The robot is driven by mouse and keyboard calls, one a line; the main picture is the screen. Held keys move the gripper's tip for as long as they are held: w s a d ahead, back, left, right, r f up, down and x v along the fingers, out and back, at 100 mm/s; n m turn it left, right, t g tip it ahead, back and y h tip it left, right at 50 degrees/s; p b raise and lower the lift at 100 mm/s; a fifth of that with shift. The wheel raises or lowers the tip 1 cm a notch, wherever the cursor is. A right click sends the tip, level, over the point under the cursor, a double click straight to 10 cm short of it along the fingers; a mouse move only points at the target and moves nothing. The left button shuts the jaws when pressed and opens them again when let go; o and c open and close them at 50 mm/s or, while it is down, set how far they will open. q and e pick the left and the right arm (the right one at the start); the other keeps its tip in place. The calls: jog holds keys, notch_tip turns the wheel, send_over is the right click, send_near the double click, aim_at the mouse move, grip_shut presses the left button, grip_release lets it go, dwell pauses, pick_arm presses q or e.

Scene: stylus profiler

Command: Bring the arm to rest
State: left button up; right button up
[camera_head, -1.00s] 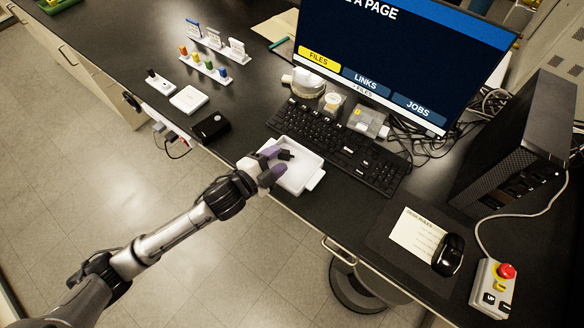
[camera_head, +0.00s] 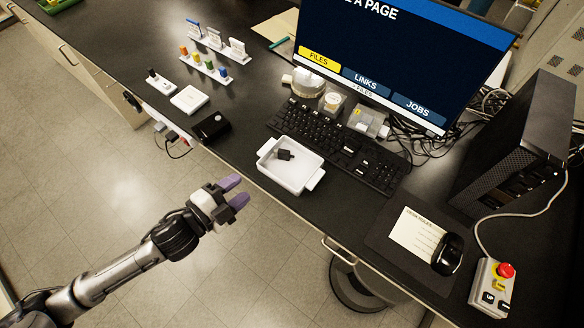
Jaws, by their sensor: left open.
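My left gripper (camera_head: 236,191) has purple fingertips, spread apart with nothing between them. It hangs over the floor, off the front edge of the desk, to the lower left of the white tray. My left arm (camera_head: 130,268) comes in from the lower left. The white tray (camera_head: 313,181) sits on the desk's front edge, and a small black object (camera_head: 285,155) lies in it. My right gripper is not in this view.
The black desk (camera_head: 245,125) holds a keyboard (camera_head: 335,147), a monitor (camera_head: 375,50), a computer tower (camera_head: 515,140), a mouse (camera_head: 448,254) and a button box (camera_head: 492,288). Small racks (camera_head: 205,67) stand at the back left. The floor (camera_head: 90,180) around my arm is clear.

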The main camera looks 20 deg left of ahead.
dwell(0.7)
pick_arm(q)
jog(key=s+a+f+n+g+y, duration=0.55)
jog(key=a+f+n+y, duration=0.2)
jog(key=n+y, duration=0.2)
jog(key=s+d+f+n+g+h, duration=0.2)
jog(key=s+d+f+n+g, duration=0.15)
jog(key=s, duration=0.35)
jog(key=s+d+f+n+g+h, duration=0.1)
jog(key=s+d+f+n+g, duration=0.15)
jog(key=s+d, duration=0.35)
notch_tip(320, 180, up, 29)
jog(key=a+p, duration=0.1)
jog(key=p, duration=2.8)
jog(key=shift+f, duration=0.2)
